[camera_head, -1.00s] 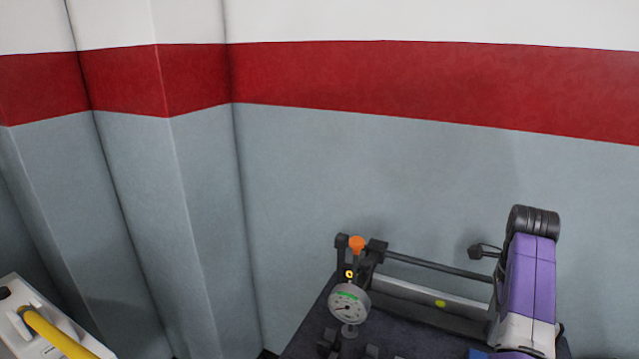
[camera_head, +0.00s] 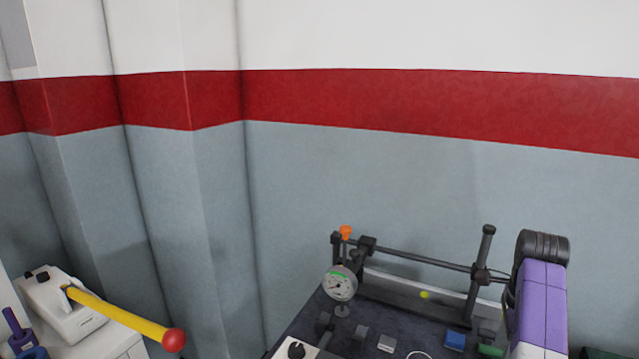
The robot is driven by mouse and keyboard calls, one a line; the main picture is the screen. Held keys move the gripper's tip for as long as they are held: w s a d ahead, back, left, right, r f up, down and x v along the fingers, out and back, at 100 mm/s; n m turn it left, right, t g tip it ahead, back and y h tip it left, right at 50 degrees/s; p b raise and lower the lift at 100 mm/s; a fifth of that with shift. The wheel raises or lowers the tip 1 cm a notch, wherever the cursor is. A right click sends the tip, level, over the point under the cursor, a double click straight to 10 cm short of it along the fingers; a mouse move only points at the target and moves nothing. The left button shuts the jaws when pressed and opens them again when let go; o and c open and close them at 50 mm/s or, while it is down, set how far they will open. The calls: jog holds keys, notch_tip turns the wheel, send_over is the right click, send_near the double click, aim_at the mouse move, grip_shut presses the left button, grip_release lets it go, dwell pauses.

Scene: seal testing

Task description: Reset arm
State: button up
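A purple and white part with a black ribbed end stands at the lower right and looks like a link of my own arm. No gripper fingers show, so my gripper is not in view. Just left of the link, a dark bench (camera_head: 300,319) carries a test rig with a horizontal dark rod (camera_head: 420,257), an upright post (camera_head: 481,262) and a round dial gauge (camera_head: 340,283). An orange knob (camera_head: 345,231) tops the rig's left end.
A white device (camera_head: 62,308) with a yellow lever (camera_head: 120,316) ending in a red ball (camera_head: 173,340) stands at the lower left. A blue block (camera_head: 455,340) and small grey blocks lie on the bench. A grey, red and white wall (camera_head: 380,190) fills the back.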

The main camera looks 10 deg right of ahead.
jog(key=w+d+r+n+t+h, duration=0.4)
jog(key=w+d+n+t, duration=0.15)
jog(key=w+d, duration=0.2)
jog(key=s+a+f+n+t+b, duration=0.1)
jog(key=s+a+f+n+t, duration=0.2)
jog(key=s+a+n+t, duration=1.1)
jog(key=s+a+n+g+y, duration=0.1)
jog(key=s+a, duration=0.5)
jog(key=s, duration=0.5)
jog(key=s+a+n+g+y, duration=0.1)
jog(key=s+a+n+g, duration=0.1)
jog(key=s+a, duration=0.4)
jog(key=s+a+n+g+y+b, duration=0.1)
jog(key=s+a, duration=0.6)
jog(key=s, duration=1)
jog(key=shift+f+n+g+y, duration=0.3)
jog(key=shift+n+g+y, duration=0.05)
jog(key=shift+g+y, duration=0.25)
